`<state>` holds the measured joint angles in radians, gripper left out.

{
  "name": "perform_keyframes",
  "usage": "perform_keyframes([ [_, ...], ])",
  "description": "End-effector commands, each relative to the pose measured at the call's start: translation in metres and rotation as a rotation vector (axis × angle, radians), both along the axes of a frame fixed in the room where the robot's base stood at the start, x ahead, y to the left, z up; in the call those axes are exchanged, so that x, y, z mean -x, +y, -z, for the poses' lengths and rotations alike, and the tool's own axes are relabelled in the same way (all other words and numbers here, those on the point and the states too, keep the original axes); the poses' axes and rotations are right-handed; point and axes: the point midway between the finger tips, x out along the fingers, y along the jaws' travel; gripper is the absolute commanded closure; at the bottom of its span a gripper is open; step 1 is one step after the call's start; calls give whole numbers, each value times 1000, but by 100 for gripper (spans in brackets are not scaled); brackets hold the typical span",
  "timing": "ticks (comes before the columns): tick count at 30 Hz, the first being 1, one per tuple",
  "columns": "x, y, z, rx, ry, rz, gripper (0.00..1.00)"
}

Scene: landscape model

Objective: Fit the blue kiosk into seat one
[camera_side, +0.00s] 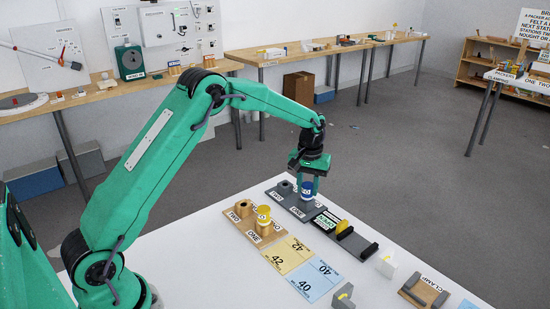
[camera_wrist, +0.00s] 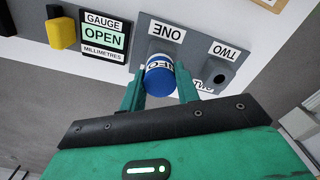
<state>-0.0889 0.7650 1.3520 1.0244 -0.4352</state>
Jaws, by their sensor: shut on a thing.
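The blue kiosk (camera_side: 307,189), a small cylinder with a white label, is between the fingers of my gripper (camera_side: 309,176). It also shows in the wrist view (camera_wrist: 160,80), with my gripper (camera_wrist: 160,92) shut on its sides. The grey seat board (camera_side: 283,199) lies under and behind it, with labels ONE and TWO. In the wrist view the kiosk is at the seat one block (camera_wrist: 158,48) and hides most of it. Seat two (camera_wrist: 214,75) shows an empty round hole. I cannot tell whether the kiosk's lower end is in seat one or just above it.
A wooden board (camera_side: 238,218) with a yellow kiosk (camera_side: 263,216) stands left of the grey board. A gauge with an OPEN sign (camera_side: 326,221) and a yellow-black block (camera_side: 344,229) is close on the right. Yellow and blue cards (camera_side: 316,281) lie in front.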

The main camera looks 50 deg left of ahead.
Motion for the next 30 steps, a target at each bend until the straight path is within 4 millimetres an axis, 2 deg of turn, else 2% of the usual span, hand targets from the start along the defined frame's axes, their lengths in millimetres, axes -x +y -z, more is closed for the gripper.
perform_keyframes([
  [7, 0, 0, 5, 1, 1, 0, 96],
  [8, 0, 0, 5, 1, 1, 0, 67],
  [11, 0, 0, 5, 0, 0, 0, 47],
  [12, 0, 0, 5, 0, 0, 0, 43],
  [23, 0, 0, 2, 0, 0, 0, 43],
  [30, 0, 0, -16, 0, -1, 0, 43],
])
